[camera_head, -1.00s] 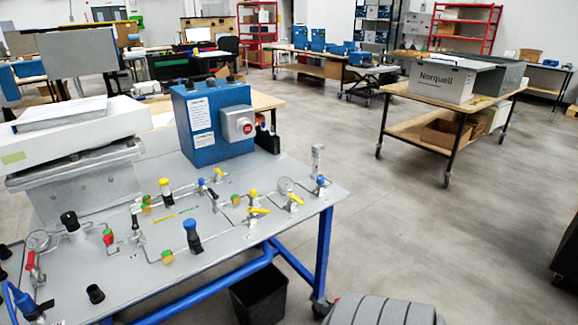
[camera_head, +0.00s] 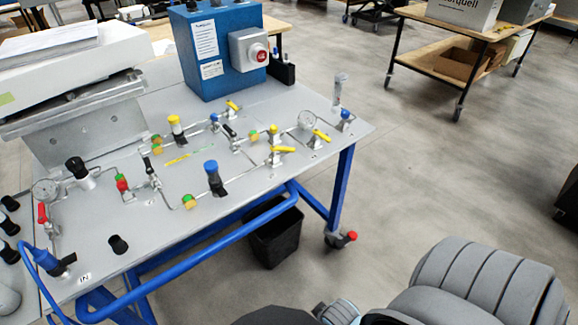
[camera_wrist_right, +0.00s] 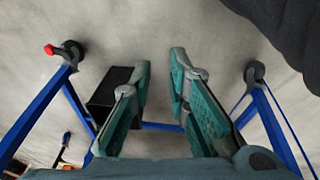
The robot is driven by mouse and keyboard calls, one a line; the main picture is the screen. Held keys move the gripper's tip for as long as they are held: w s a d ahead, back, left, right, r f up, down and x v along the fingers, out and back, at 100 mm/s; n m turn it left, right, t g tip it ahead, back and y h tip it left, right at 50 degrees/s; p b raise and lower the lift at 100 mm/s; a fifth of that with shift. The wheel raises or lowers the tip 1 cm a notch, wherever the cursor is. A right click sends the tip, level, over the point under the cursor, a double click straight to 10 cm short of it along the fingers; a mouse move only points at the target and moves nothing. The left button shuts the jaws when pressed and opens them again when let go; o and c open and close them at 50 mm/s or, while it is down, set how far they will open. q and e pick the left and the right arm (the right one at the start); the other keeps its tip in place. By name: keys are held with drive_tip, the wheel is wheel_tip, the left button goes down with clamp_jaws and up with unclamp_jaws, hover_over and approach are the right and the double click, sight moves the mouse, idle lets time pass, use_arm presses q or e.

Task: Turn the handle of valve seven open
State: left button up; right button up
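The grey panel table (camera_head: 140,225) carries a run of thin pipes with several lever valves in the head view. Yellow lever handles show at the front middle (camera_head: 284,150), at the right (camera_head: 321,136) and at the back (camera_head: 233,106). Black lever handles show at the middle (camera_head: 229,131) and left (camera_head: 148,165), and a red lever (camera_head: 42,212) at the far left. I cannot read which valve is number seven. My right gripper (camera_wrist_right: 161,60) is open and empty in the right wrist view, pointing at the floor and table legs, apart from the valves. My left gripper is not in view.
A blue box with a red button (camera_head: 222,50) stands at the table's back. Blue and yellow-topped knobs (camera_head: 212,178) rise between the valves. A black bin (camera_head: 276,238) stands under the table, beside its blue frame.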

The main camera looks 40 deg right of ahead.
drive_tip(key=w+a+r+m+t+y, duration=0.1)
drive_tip(key=w+a+r+t+y, duration=0.25)
drive_tip(key=w+r, duration=0.45)
drive_tip(key=w+a+r+m+t+y, duration=0.1)
drive_tip(key=w+a+r+t+y, duration=0.2)
drive_tip(key=r, duration=0.8)
drive_tip(key=w+a+r+m+t+y, duration=0.1)
drive_tip(key=w+a+r+t+y, duration=0.1)
drive_tip(key=w+a+r+t, duration=0.6)
drive_tip(key=d+r+m+h, duration=0.1)
drive_tip(key=d+r+m, duration=0.2)
drive_tip(key=d+r, duration=0.3)
drive_tip(key=m+h, duration=1.4)
drive_tip(key=m, duration=0.3)
approach(288, 148)
drive_tip(key=shift+m+g, duration=0.3)
drive_tip(key=shift+g, duration=0.05)
drive_tip(key=b+x, duration=0.3)
drive_tip(key=x, duration=0.6)
drive_tip(key=shift+w, duration=0.2)
drive_tip(key=shift+w+d, duration=0.1)
drive_tip(key=shift+w, duration=0.2)
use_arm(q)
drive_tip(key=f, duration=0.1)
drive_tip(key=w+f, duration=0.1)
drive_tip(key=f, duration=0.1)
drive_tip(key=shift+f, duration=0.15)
